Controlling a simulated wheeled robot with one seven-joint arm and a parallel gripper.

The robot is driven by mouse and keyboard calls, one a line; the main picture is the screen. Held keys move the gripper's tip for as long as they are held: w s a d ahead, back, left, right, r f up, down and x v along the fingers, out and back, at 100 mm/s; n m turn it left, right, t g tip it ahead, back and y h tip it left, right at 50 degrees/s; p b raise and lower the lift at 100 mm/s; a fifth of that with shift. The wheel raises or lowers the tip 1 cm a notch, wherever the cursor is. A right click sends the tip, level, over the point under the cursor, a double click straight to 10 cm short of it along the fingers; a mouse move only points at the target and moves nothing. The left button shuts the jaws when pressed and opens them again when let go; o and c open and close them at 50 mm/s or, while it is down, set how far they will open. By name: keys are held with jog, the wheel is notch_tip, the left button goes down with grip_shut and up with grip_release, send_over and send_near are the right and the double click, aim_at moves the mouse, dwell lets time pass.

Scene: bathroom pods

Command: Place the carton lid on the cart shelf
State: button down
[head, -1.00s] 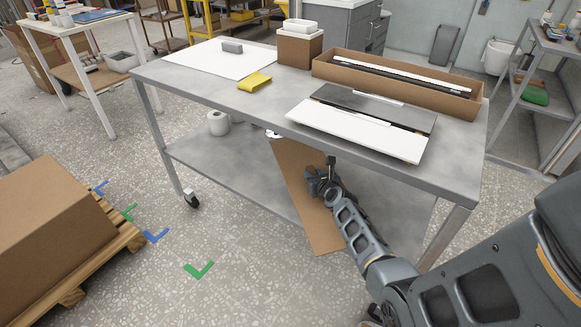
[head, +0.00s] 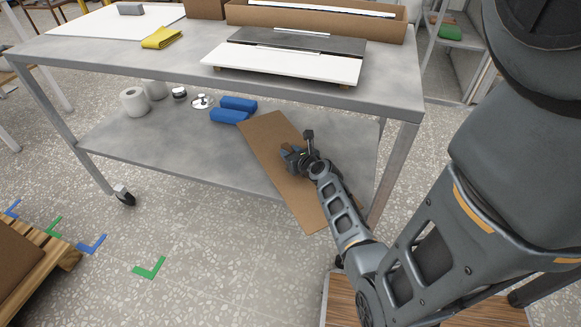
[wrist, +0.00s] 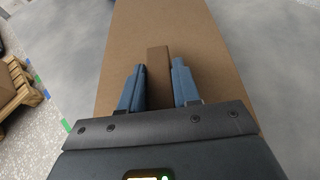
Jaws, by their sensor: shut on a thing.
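The carton lid (head: 262,135) is a flat, long brown cardboard panel. Its far part is over the cart's lower shelf (head: 185,155), and its near part sticks out past the shelf's front edge. It looks tilted; I cannot tell whether it touches the shelf. My gripper (head: 298,158) is shut on a narrow brown grip piece on the lid's upper face. In the wrist view my gripper (wrist: 158,80) has its blue fingers on both sides of this grip piece (wrist: 158,60), with the lid (wrist: 208,60) spread beneath. The lid's underside is hidden.
Blue items (head: 234,108), two white rolls (head: 134,101) and small metal parts (head: 202,101) are on the lower shelf. The cart's top (head: 90,48) is close above my gripper. A front leg (head: 392,175) stands right of the lid. Shelf space left of it is clear.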

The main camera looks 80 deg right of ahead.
aim_at(308, 183)
jog(key=shift+f+b, duration=1.4)
jog(key=shift+f, duration=0.6)
jog(key=shift+f, duration=0.15)
jog(key=c, duration=0.8)
grip_release()
jog(key=shift+s+a+r, duration=0.2)
jog(key=shift+a+r, duration=0.05)
jog(key=shift+r, duration=0.05)
jog(key=p+v, duration=0.3)
jog(key=v, duration=0.8)
jog(key=shift+s+a+r, duration=0.1)
jog(key=shift+a, duration=0.1)
